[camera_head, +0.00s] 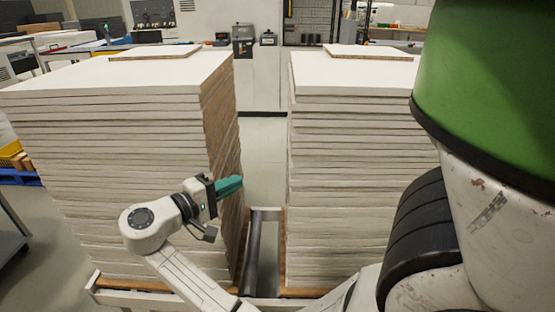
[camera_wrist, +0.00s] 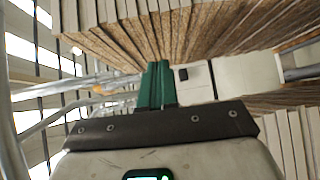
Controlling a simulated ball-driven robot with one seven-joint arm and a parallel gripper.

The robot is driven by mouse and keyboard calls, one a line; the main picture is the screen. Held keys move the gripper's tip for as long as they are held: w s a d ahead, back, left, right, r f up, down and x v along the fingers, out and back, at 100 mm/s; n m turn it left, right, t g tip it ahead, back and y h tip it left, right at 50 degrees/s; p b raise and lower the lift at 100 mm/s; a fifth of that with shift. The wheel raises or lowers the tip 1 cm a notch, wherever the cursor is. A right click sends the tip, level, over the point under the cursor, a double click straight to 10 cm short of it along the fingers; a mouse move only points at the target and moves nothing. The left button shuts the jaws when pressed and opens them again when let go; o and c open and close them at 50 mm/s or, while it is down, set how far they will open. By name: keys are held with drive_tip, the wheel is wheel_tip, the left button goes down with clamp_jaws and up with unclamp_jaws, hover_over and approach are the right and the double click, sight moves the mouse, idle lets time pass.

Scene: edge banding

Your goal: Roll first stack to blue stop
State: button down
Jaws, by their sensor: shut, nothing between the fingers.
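Two tall stacks of white panels with brown chipboard edges stand side by side, the left stack (camera_head: 110,150) and the right stack (camera_head: 345,170). Each has a smaller board on top. The task does not show me which is first. My gripper (camera_head: 241,181) has green fingers, shut and empty, at the right side of the left stack, facing the gap. I cannot tell whether they touch it. In the wrist view the closed fingers (camera_wrist: 157,66) point at a row of brown panel edges (camera_wrist: 180,30). I cannot make out a blue stop.
The stacks rest on a low frame with a dark roller (camera_head: 252,250) in the narrow gap between them. A blue pallet with yellow bins (camera_head: 15,165) stands at the far left. A cabinet (camera_head: 262,75) and benches stand behind. Floor shows beyond the gap.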

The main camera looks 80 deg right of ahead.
drive_tip(key=s+d+r+p, duration=0.1)
drive_tip(key=s+d+p, duration=0.2)
drive_tip(key=s+d, duration=0.5)
drive_tip(key=shift+s+r+g+p, duration=0.3)
drive_tip(key=shift+s+g+p, duration=0.1)
drive_tip(key=shift+s, duration=0.8)
